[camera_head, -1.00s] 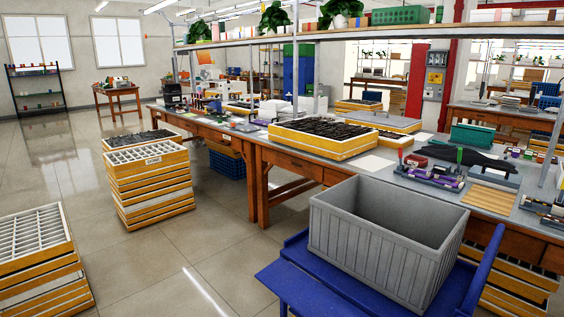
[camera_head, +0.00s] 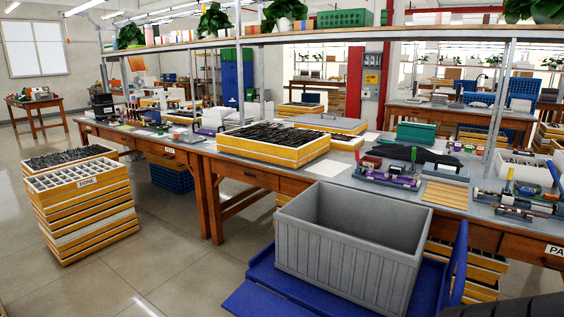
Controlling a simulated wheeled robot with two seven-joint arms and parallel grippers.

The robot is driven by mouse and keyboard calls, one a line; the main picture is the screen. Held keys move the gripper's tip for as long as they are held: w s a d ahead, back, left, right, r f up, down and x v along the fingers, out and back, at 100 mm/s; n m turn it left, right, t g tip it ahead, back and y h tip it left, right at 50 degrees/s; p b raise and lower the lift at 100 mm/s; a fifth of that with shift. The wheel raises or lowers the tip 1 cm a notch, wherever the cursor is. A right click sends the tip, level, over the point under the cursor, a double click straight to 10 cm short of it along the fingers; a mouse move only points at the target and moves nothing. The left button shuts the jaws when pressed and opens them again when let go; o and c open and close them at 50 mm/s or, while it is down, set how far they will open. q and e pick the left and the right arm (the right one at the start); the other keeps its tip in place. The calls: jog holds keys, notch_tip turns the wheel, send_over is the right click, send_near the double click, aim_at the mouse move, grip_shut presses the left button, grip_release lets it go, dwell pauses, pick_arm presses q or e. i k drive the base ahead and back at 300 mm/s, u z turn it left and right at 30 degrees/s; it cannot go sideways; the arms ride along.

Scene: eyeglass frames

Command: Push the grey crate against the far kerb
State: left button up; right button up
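The grey crate (camera_head: 325,258) is an open, empty, ribbed box. It sits upright on a blue platform (camera_head: 262,298) in front of the workbench. A raised blue kerb (camera_head: 455,268) shows at the platform's right side, with a gap between it and the crate. The platform's far edge is mostly hidden behind the crate, so I cannot tell whether the crate touches a kerb there. Neither gripper is in view.
The wooden workbench (camera_head: 343,190) stands just behind the platform, holding a tray of dark frames (camera_head: 273,148) and small tools. Stacked yellow-edged trays (camera_head: 85,215) stand on the floor at left. A dark rounded shape (camera_head: 510,306) fills the bottom right corner. Open floor lies at lower left.

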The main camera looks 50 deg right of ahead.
aim_at(365, 249)
jog(key=z, duration=0.2)
jog(key=i, duration=2.55)
jog(key=z, duration=1.3)
jog(key=i, duration=1.4)
jog(key=z, duration=1.75)
jog(key=i, duration=0.3)
jog(key=z, duration=0.05)
